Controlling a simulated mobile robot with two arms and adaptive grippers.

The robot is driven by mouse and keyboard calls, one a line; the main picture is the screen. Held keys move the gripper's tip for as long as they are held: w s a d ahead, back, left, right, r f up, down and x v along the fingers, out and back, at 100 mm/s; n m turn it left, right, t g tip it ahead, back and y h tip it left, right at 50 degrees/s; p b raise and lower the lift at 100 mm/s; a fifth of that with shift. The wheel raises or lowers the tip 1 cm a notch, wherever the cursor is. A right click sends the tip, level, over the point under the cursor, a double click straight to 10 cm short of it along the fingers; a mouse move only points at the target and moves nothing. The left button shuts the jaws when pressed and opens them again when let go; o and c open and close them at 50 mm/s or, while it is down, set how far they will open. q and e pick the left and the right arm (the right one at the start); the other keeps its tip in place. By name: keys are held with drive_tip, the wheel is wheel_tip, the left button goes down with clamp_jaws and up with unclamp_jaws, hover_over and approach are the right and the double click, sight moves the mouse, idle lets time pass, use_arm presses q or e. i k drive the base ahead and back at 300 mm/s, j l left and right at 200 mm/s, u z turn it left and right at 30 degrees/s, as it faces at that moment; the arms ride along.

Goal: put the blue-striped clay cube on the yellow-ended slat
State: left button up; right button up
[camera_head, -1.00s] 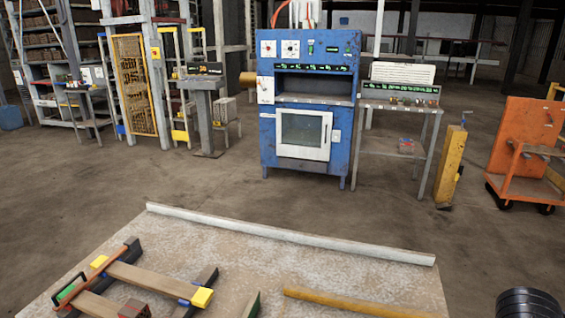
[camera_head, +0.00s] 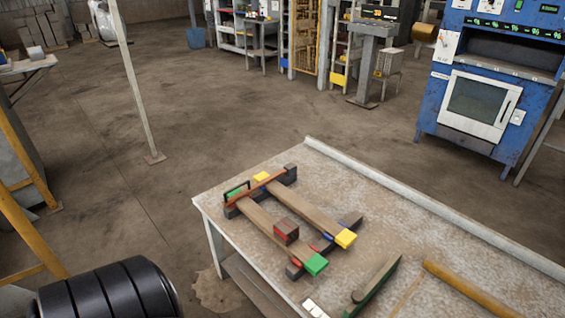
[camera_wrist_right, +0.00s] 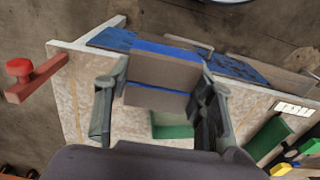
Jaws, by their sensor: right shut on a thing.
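The yellow-ended slat (camera_head: 310,212) lies on the table, with a yellow block (camera_head: 345,238) at its near end and another at its far end. Its top looks bare. Beside it, a green-ended slat (camera_head: 262,222) carries a brown cube with red stripes (camera_head: 286,231). In the right wrist view my right gripper (camera_wrist_right: 160,95) is shut on the blue-striped clay cube (camera_wrist_right: 164,70), above the table. Yellow (camera_wrist_right: 279,169) and green (camera_wrist_right: 311,146) blocks show at that view's lower right. Neither gripper shows in the head view.
The table (camera_head: 400,220) has a raised white strip (camera_head: 430,215) along its back. A dark green piece (camera_head: 374,288) and a yellow bar (camera_head: 470,288) lie right of the slats. A blue-topped board (camera_wrist_right: 235,66) and a red-knobbed piece (camera_wrist_right: 28,80) show in the wrist view.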

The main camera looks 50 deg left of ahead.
sight(311, 211)
drive_tip(key=j+u, duration=0.3)
drive_tip(key=j, duration=2.15)
drive_tip(key=i+j, duration=0.35)
drive_tip(key=j, duration=0.15)
drive_tip(key=i+j+u, duration=0.1)
drive_tip(key=i+j, duration=0.25)
drive_tip(key=j, duration=0.15)
